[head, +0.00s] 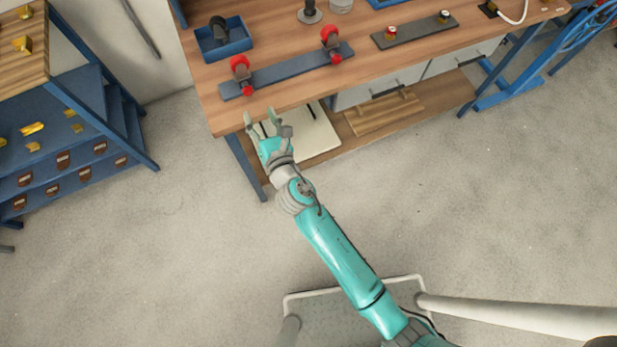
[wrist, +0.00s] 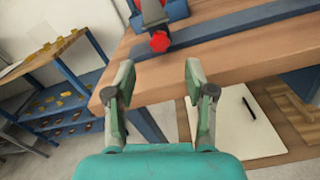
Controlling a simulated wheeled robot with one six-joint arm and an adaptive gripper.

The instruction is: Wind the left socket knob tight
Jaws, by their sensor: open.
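The left socket knob (head: 248,89) is a small red knob low on the front of the left clamp unit, on a dark blue-grey rail (head: 290,73) along the bench front. It also shows in the wrist view (wrist: 160,42), just beyond the fingertips and near the picture's middle. My gripper (head: 260,117) is open and empty at the bench's front edge, apart from the knob. In the wrist view its two fingers (wrist: 159,72) stand wide, with the bench edge between them. How tight the knob is cannot be seen.
A similar right unit with a red knob (head: 336,58) stands on the same rail. A blue tray (head: 238,48) lies behind the left unit. The wooden bench (head: 215,112) has a lower shelf with a pale board (head: 318,140). A blue rack (head: 140,150) stands left.

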